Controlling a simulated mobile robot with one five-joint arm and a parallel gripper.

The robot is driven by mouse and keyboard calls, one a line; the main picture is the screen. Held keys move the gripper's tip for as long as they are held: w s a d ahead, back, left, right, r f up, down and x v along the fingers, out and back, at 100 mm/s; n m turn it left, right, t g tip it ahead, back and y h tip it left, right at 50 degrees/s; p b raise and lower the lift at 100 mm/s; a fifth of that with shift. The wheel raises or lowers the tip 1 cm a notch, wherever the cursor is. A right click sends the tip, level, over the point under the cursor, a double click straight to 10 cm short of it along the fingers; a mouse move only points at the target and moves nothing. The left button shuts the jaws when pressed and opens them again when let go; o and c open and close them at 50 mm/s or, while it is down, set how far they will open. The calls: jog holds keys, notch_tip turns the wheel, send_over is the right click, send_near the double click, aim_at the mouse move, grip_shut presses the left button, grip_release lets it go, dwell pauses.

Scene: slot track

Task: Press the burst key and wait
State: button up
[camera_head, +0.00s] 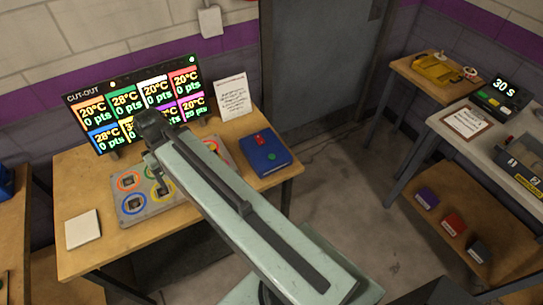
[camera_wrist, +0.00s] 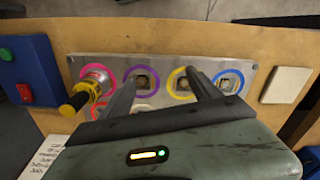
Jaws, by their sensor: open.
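My gripper (camera_head: 156,172) hangs over the grey slot panel (camera_head: 130,215) on the wooden table. In the wrist view its two fingers (camera_wrist: 160,90) are apart, with nothing between them, over the panel between the purple ring (camera_wrist: 140,80) and yellow ring (camera_wrist: 185,82). No key with a readable burst label shows, so I cannot tell which one it is. A flat white square pad (camera_head: 83,229) lies left of the panel; it also shows right of it in the wrist view (camera_wrist: 287,85). A blue box (camera_head: 264,154) with a red button (camera_head: 260,140) stands right of the panel.
A yellow-and-black handled plug (camera_wrist: 80,100) stands at the pink ring. A lit scoreboard (camera_head: 130,102) stands behind the panel. A display reading 30 s (camera_head: 503,86) sits on the right-hand bench. Bare floor (camera_head: 370,190) lies between the tables.

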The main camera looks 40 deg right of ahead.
grip_shut()
dwell(1.6)
